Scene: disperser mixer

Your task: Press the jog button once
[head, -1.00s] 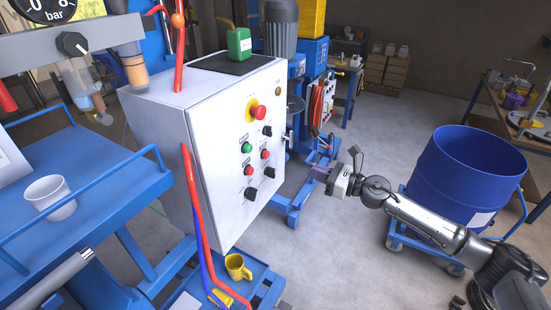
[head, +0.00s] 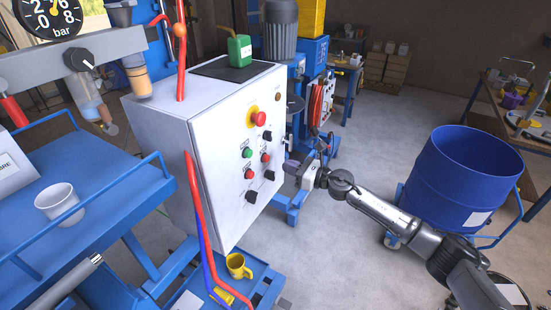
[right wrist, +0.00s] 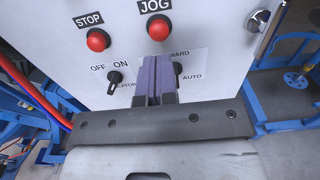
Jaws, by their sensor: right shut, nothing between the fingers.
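The jog button is a red round button below the JOG label on the white control panel. It shows in the right wrist view (right wrist: 158,28) and in the head view (head: 265,157). My right gripper (head: 289,165) is in front of the panel's right side, its purple fingers pointing at the panel. In the right wrist view the fingers (right wrist: 155,66) are together and empty, with their tips just below the jog button in the picture. The gap to the panel is hard to judge; no contact shows. My left gripper is not in view.
The red stop button (right wrist: 98,40) is left of the jog button. Black selector knobs (right wrist: 115,78) sit below, one partly behind the fingers. A red emergency stop (head: 257,119) is higher up. A door handle (right wrist: 270,28) sticks out at the right. A blue drum (head: 465,180) stands behind my right arm.

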